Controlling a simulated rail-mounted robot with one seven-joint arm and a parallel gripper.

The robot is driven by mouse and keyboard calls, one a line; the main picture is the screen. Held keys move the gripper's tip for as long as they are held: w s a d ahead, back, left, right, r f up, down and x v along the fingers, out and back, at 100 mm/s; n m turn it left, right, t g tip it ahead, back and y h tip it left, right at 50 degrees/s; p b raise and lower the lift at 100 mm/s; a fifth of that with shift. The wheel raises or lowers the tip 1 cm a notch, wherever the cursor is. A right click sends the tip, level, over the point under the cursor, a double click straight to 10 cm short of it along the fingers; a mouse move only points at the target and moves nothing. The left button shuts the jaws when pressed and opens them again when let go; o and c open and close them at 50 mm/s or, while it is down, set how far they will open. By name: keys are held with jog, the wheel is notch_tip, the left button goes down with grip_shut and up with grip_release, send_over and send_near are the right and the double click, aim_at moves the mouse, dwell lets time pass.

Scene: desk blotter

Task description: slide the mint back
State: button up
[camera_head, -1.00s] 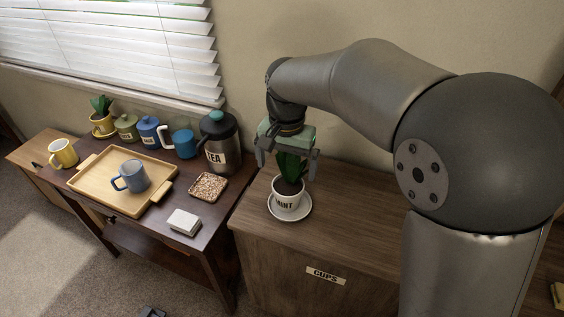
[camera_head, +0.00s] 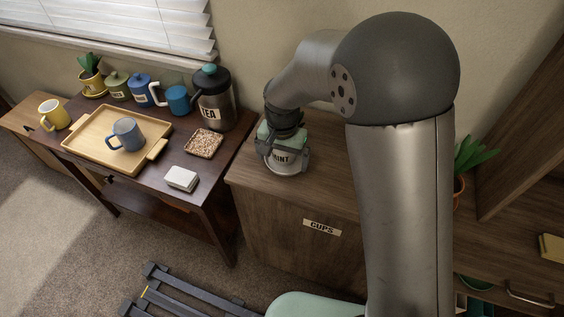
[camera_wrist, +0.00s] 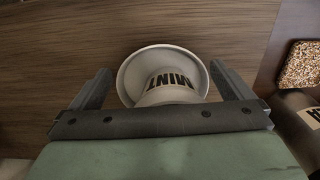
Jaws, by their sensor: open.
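The mint is a white pot labelled MINT (camera_head: 281,159) on a white saucer (camera_head: 284,172), on top of the wooden cabinet marked CUPS (camera_head: 350,200). My gripper (camera_head: 286,155) is low over the pot, pointing down, and hides the leaves. In the wrist view the pot (camera_wrist: 172,80) and saucer (camera_wrist: 133,72) lie between my two spread fingers (camera_wrist: 162,82). The gripper is open, with a gap on each side of the pot. I cannot tell whether anything touches.
Left of the cabinet, a dark table holds a black TEA canister (camera_head: 213,98), a seed-filled dish (camera_head: 204,143), a white block (camera_head: 181,178) and a wooden tray (camera_head: 88,147) with a blue-grey mug (camera_head: 127,135). The wall stands behind the cabinet.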

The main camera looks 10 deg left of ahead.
jog(key=shift+f, duration=1.3)
jog(key=c, duration=0.7)
jog(key=shift+d, duration=0.1)
